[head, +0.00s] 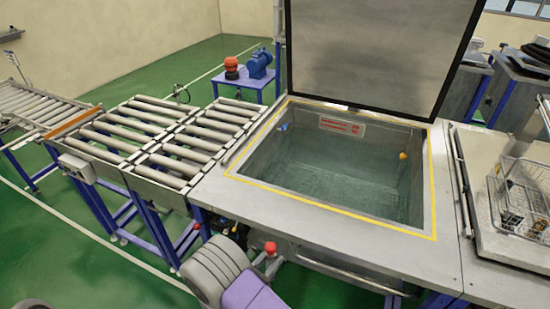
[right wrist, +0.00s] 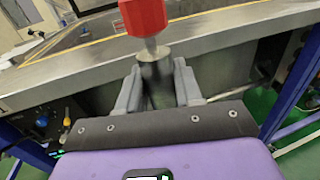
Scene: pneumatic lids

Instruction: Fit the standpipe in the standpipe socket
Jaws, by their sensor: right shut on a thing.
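The standpipe, a dark cylinder with a thin pale neck and a red head (right wrist: 143,15), is between the two grey fingers of my right gripper (right wrist: 156,82) in the right wrist view. The fingers are shut on its dark body. In the head view the red head (head: 270,247) shows above my right gripper (head: 269,264), in front of the tank's front side and below its top edge. The tank (head: 210,188) is open, with clear greenish water inside. I cannot make out the standpipe socket. My left gripper is not in view.
A raised lid (head: 375,50) stands at the back of the tank. A front handrail (head: 340,275) runs along the tank's front. A roller conveyor (head: 150,130) adjoins on the left. A wire basket (head: 520,195) stands on the right-hand station.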

